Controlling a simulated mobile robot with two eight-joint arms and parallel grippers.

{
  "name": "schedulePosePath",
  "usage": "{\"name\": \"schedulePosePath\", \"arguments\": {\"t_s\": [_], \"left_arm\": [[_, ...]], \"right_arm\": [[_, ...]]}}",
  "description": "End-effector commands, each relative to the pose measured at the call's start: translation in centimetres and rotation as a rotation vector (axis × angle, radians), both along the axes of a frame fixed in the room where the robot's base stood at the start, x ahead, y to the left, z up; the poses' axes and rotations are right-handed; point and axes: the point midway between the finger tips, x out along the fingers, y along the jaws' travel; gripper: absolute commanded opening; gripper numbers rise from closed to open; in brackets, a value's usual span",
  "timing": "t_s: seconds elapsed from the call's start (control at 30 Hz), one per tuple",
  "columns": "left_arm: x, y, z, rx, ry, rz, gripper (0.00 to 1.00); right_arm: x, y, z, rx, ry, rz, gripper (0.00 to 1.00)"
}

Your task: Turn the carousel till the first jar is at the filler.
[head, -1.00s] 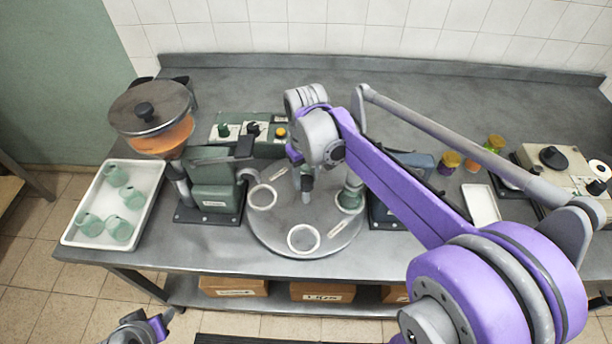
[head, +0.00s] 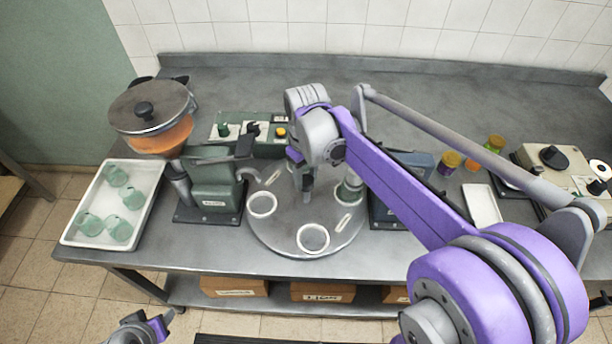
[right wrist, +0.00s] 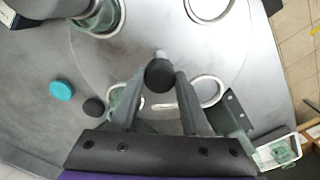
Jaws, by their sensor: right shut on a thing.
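The round grey carousel (head: 290,244) stands mid-table with white ring seats. The left seat (head: 262,204) and front seat (head: 313,238) look empty. A green jar (head: 349,190) stands in the right seat. In the right wrist view, a greenish jar (right wrist: 118,99) shows in another seat, partly behind a finger. The filler (head: 214,185), with its orange-filled hopper (head: 160,135), stands left of the carousel. My right gripper (right wrist: 160,92) is shut on the black-topped knob (right wrist: 160,75) near the carousel's middle. My left gripper (head: 145,328) is at the bottom left edge, its jaws unclear.
A white tray (head: 75,233) with several green jars stands at the left. A control box (head: 280,148) with knobs is behind the carousel. A dark machine (head: 383,214) stands close on the right.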

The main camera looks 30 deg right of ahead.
Motion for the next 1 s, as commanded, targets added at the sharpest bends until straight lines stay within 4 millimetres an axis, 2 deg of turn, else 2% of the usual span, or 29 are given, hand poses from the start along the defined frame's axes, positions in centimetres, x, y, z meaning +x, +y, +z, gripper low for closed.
{"name": "schedulePosePath", "arguments": {"t_s": [1.0], "left_arm": [[-0.22, 0.00, -0.58, 0.000, 0.004, 0.000, 0.50]], "right_arm": [[0.01, -0.02, 0.02, 0.000, 0.000, 0.510, 0.00]]}}
